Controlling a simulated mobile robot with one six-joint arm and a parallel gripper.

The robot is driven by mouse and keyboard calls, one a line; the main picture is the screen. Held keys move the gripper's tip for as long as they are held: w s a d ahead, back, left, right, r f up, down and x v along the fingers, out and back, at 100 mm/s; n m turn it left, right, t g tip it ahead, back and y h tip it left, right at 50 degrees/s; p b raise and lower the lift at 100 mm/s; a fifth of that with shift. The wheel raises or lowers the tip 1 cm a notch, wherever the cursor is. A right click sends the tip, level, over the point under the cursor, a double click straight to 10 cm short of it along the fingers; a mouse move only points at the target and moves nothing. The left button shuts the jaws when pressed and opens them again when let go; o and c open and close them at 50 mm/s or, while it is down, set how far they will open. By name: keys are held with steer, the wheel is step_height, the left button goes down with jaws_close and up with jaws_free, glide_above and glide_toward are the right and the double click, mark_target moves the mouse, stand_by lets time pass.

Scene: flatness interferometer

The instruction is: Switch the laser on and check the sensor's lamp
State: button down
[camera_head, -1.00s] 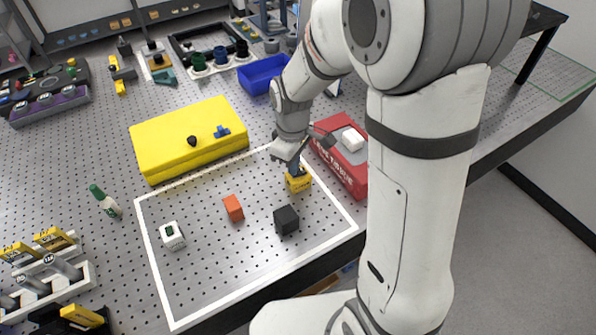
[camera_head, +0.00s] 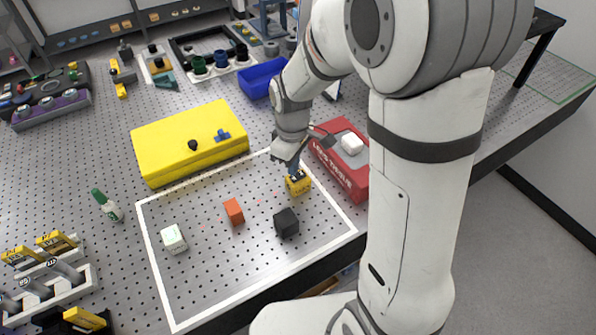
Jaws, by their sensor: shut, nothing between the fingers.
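A yellow cube (camera_head: 298,184), seemingly the laser, sits in the white-outlined area. My gripper (camera_head: 294,170) is shut and empty, pointing down at the cube's top; I cannot tell whether it touches. The gripper hides part of that top, including any switch there. A white cube (camera_head: 174,240), seemingly the sensor, stands at the left of the area. Its top patch now looks pale with a slight green tint. Faint reddish specks show on the board near the orange block.
A yellow case (camera_head: 190,160) lies behind the outlined area. A blue bin (camera_head: 262,79) is farther back. The outlined area's front left is clear.

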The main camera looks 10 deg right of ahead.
mark_target(293, 178)
step_height(293, 178, up, 5)
steer(key=p, duration=0.3)
steer(key=shift+f, duration=0.1)
stand_by(0.5)
